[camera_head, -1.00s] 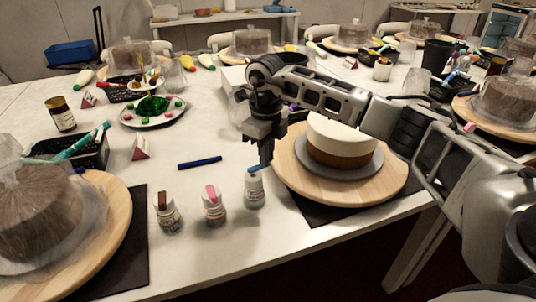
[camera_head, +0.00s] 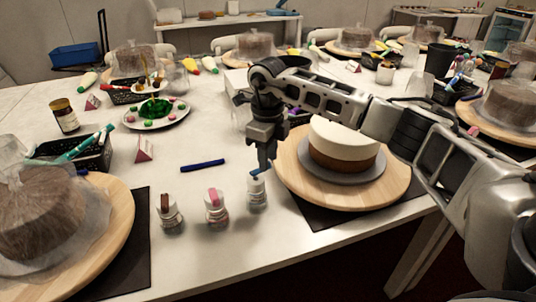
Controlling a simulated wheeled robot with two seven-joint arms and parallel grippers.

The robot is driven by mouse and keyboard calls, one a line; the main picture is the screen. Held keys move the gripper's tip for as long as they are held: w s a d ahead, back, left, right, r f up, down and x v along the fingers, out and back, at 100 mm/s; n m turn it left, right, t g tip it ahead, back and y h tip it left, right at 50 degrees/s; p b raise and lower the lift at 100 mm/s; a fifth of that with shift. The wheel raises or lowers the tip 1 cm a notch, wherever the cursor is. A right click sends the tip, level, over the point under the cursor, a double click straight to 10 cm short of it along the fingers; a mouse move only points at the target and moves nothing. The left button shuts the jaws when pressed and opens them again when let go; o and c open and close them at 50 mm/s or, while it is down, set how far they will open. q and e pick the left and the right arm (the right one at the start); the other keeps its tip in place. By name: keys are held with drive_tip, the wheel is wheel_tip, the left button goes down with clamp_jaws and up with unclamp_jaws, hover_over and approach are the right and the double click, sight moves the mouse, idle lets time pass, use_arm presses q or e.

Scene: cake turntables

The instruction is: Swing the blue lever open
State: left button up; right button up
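Three small white bottles stand in a row near the table's front edge. The right one has a blue lever (camera_head: 257,173) on top of its bottle (camera_head: 257,195). The middle bottle (camera_head: 215,208) has a pink lever and the left bottle (camera_head: 170,213) a brown one. My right gripper (camera_head: 262,167) comes in from the right and points down, its fingertips at or just above the blue lever. Its fingers look close together, but I cannot tell whether they are shut or touch the lever. My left gripper is not in view.
A cake on a round wooden turntable (camera_head: 399,193) stands right of the bottles, under my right forearm. A wrapped cake (camera_head: 40,218) is at the left. A blue marker (camera_head: 202,165) lies behind the bottles. The table front between is clear.

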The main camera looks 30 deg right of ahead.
drive_tip(key=shift+r, duration=0.4)
wheel_tip(320, 180, up, 15)
drive_tip(key=shift+s, duration=0.1)
idle(0.6)
